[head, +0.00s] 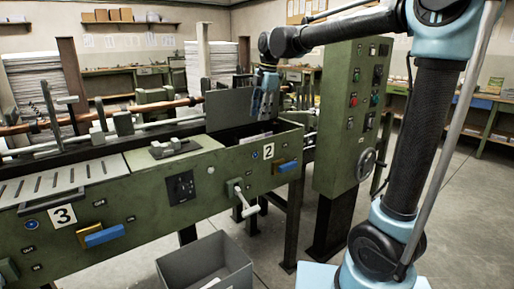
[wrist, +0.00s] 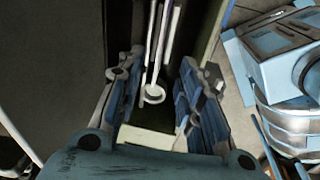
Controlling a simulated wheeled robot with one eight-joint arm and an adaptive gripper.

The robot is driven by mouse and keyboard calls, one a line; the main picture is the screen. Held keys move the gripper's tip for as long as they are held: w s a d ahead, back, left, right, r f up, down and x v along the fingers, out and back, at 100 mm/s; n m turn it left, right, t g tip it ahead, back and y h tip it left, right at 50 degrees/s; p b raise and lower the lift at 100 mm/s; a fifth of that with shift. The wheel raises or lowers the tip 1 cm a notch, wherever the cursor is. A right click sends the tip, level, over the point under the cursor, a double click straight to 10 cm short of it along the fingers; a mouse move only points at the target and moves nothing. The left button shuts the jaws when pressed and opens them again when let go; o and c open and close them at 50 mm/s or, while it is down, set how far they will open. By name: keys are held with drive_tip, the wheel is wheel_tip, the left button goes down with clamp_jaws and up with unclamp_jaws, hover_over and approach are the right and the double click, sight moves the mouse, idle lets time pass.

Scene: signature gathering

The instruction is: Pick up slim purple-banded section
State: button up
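My gripper (head: 265,105) hangs over the open bin (head: 292,124) of the station marked 2, beside its upright dark plate. In the wrist view my gripper (wrist: 162,82) is open, its blue-padded fingers apart to left and right. Thin pale upright strips (wrist: 163,38), seen nearly edge-on, stand in the dark slot between and beyond the fingers. They look like paper sections, but I cannot make out a purple band on any of them. A small pale round piece and a pale block (wrist: 148,138) also show between the fingers. I see nothing clearly gripped.
A green control cabinet (head: 350,120) stands close to the right of the bin. The station marked 3 (head: 62,214) is at the left, with a slotted metal plate (head: 65,180). A grey open box (head: 205,268) is on the floor in front. Open floor lies at the right.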

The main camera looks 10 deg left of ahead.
hover_over(257, 138)
drive_tip(key=f, duration=0.6)
drive_tip(key=shift+s+d+f, duration=0.1)
drive_tip(key=shift+d+f, duration=0.1)
drive_tip(key=shift+d, duration=0.05)
drive_tip(key=shift+w+a+f, duration=0.15)
drive_tip(key=shift+f, duration=1.15)
drive_tip(key=shift+w+a+f, duration=0.1)
drive_tip(key=shift+f, duration=1.2)
clamp_jaws()
